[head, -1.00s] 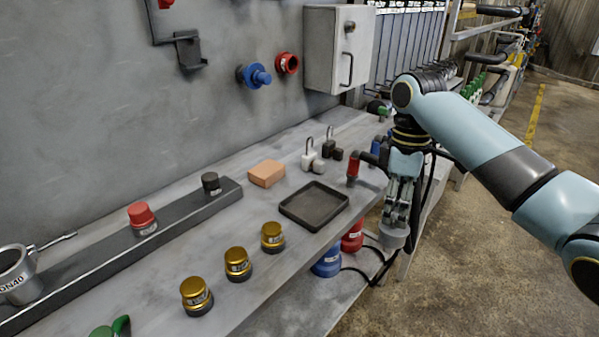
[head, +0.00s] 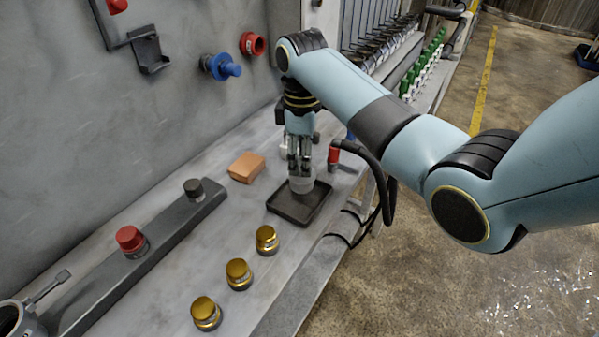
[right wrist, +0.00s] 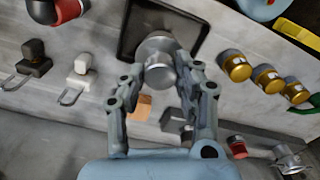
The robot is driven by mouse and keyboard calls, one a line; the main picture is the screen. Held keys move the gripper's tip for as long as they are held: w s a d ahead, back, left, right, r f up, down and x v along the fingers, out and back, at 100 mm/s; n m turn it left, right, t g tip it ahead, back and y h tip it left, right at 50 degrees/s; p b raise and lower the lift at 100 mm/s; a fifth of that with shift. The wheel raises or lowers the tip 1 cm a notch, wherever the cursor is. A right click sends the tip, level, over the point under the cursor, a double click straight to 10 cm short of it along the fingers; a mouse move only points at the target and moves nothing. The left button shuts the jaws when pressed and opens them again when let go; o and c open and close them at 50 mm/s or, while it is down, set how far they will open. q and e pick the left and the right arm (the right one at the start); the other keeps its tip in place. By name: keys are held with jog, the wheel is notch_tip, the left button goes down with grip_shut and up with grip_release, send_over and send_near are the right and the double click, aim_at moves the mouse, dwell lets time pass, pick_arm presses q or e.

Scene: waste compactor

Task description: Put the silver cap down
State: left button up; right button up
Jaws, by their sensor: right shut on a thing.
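The silver cap (head: 302,184) is held between the fingers of my right gripper (head: 300,168), which is shut on it. The cap is over the dark square tray (head: 282,207) on the bench; I cannot tell whether it touches the tray floor. In the right wrist view the silver cap (right wrist: 160,62) sits between the fingertips of the right gripper (right wrist: 162,84), with the black tray (right wrist: 130,42) beyond it. My left gripper is not in view.
Several gold-topped caps (head: 238,273) stand in front of the tray. An orange block (head: 246,167) lies behind it. A red cap (head: 130,239) and a black cap (head: 194,189) stand on the dark rail. A red-and-black object (head: 334,155) stands right of the gripper.

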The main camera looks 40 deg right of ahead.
aim_at(300, 175)
notch_tip(300, 175, down, 4)
jog(key=shift+w+a+r, duration=0.1)
jog(key=shift+a, duration=0.05)
jog(key=shift+f, duration=0.4)
jog(key=o, duration=1.1)
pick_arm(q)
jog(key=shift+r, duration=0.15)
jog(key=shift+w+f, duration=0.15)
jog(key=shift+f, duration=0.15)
pick_arm(e)
notch_tip(300, 175, up, 12)
jog(key=shift+r, duration=0.2)
